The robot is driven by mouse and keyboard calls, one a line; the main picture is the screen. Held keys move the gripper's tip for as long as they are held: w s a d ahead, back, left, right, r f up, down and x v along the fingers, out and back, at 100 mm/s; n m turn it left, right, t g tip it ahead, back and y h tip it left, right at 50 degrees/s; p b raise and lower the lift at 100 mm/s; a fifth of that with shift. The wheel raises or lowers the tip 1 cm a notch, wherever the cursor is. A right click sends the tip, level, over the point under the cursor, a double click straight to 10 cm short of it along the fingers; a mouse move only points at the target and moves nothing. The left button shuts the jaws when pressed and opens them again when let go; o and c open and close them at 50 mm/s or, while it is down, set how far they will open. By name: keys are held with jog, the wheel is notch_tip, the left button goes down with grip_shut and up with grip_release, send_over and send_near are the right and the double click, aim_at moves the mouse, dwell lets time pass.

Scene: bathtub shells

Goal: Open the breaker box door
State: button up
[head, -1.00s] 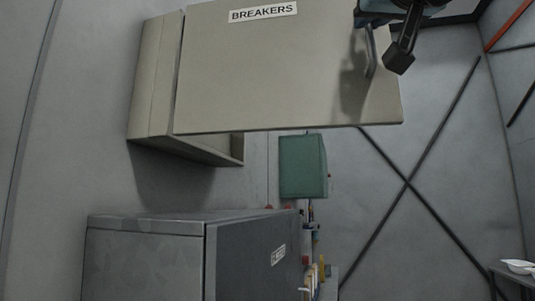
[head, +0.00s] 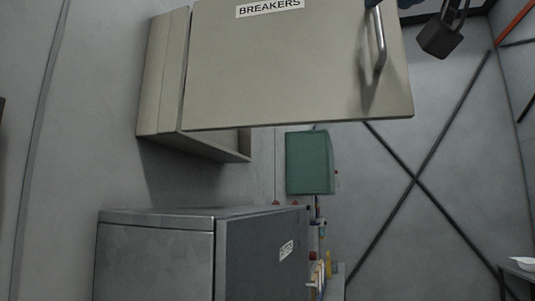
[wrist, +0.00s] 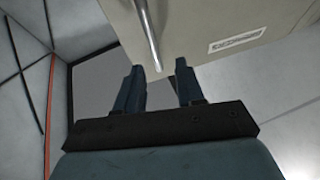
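The breaker box door (head: 290,70) is a beige panel with a "BREAKERS" label at its top, in the upper middle of the head view. It stands swung out from the beige box body (head: 160,75) at left. Its metal handle (head: 380,40) is near the door's right edge. My gripper is mostly cut off at the top right of the head view, where a dark finger part shows right of the handle, apart from it. In the wrist view my gripper (wrist: 160,70) has its two fingers apart, with the handle (wrist: 148,35) ahead near the fingertips, not clamped. The box interior is mostly hidden.
A grey metal cabinet (head: 155,255) stands below the box. A green box (head: 309,162) is on the wall behind, with small coloured items under it. A table edge with a white dish (head: 523,264) is at the lower right. The space right of the door looks clear.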

jog(key=v, duration=0.8)
dwell(0.4)
jog(key=w+d+f+g+y, duration=0.1)
jog(key=w+d+f+g, duration=0.25)
jog(key=w+f, duration=0.6)
jog(key=w+d+f+g+y, duration=0.15)
jog(key=w+f+g, duration=0.25)
jog(key=w+f, duration=0.6)
notch_tip(320, 180, down, 31)
jog(key=w+n+g, duration=0.1)
jog(key=w+g, duration=0.1)
jog(key=g, duration=0.7)
jog(key=shift+d, duration=0.45)
jog(key=shift+a+g+h, duration=0.1)
jog(key=shift+g+h, duration=0.15)
